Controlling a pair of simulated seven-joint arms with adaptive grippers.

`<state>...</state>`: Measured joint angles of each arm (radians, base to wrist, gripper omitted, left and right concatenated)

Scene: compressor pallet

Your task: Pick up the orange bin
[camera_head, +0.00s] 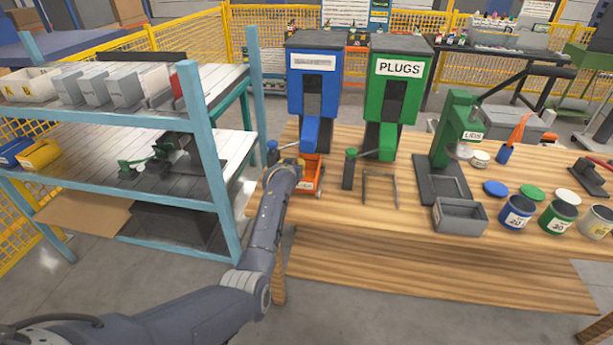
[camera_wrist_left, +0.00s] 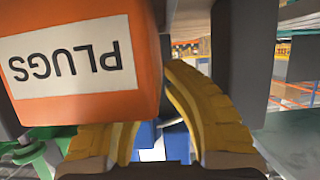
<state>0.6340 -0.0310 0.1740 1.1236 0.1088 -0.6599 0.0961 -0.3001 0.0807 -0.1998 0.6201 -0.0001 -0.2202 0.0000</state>
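The orange bin (camera_head: 309,176) is at the left end of the wooden table, in front of the blue dispenser. In the left wrist view the orange bin (camera_wrist_left: 140,55) fills the upper left, close up, its white PLUGS label upside down. My left gripper (camera_head: 297,163) is right at the bin, on its left side and above. In the wrist view the yellow fingers of my left gripper (camera_wrist_left: 160,95) are spread at their bases. My right gripper is not in view.
The blue dispenser (camera_head: 313,85) and the green PLUGS dispenser (camera_head: 397,90) stand behind the bin. A blue shelf post (camera_head: 207,150) is close to my left arm. A grey frame (camera_head: 380,185), a grey tray (camera_head: 460,215) and several paint cans are farther right.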

